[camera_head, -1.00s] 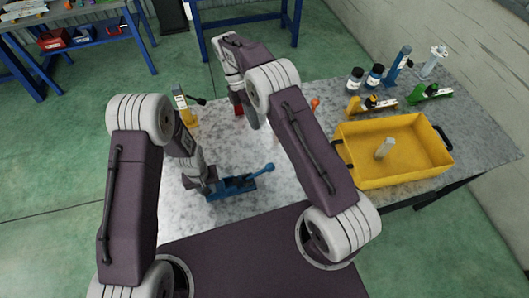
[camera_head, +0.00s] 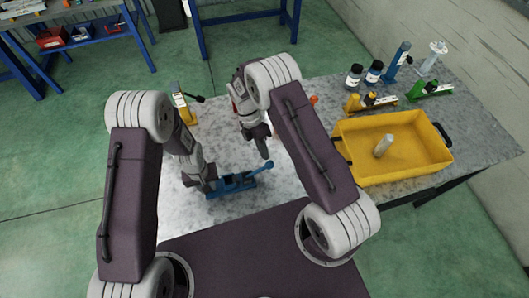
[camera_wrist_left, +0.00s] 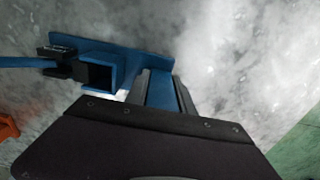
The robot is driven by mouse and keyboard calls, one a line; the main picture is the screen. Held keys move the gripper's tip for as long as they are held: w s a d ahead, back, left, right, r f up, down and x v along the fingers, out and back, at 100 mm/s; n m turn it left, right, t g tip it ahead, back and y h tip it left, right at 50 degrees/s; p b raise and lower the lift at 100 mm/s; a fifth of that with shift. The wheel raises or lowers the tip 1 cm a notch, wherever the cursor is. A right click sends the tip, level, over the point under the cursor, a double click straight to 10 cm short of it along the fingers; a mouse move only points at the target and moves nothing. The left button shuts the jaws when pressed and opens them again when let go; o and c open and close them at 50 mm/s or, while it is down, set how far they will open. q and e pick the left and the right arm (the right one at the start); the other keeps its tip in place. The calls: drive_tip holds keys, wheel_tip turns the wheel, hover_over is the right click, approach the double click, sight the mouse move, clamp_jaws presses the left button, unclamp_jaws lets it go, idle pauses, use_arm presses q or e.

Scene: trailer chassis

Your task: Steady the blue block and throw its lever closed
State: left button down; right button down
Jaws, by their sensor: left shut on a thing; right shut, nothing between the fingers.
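The blue block (camera_head: 232,184) lies on the grey table in front of me. Its blue lever sticks out to the right and ends in a round knob (camera_head: 269,165). My left gripper (camera_head: 211,186) is shut on the left end of the block. In the left wrist view both fingers (camera_wrist_left: 163,90) sit around a blue upright part of the block (camera_wrist_left: 100,78), and the lever (camera_wrist_left: 25,62) runs out left from a black pivot. My right gripper (camera_head: 266,155) is shut and empty, pointing down just behind the knob; I cannot tell whether it touches it.
A yellow bin (camera_head: 430,165) holding a pale cylinder (camera_head: 384,146) stands at the right. Behind it are bottles (camera_head: 374,73), a yellow lever block (camera_head: 354,103), a green one (camera_head: 418,92) and a blue upright one (camera_head: 398,60). Another yellow block (camera_head: 181,102) stands at the back left.

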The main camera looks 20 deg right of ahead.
drive_tip(key=shift+s+f, duration=0.15)
drive_tip(key=shift+s, duration=0.05)
drive_tip(key=shift+d, duration=0.1)
drive_tip(key=shift+d+f, duration=0.95)
drive_tip(key=shift+r, duration=0.15)
use_arm(q)
drive_tip(key=c, duration=0.8)
unclamp_jaws()
use_arm(e)
drive_tip(key=w+d+v, duration=0.1)
drive_tip(key=d+v, duration=0.1)
drive_tip(key=v, duration=1.2)
drive_tip(key=shift+a+r, duration=0.3)
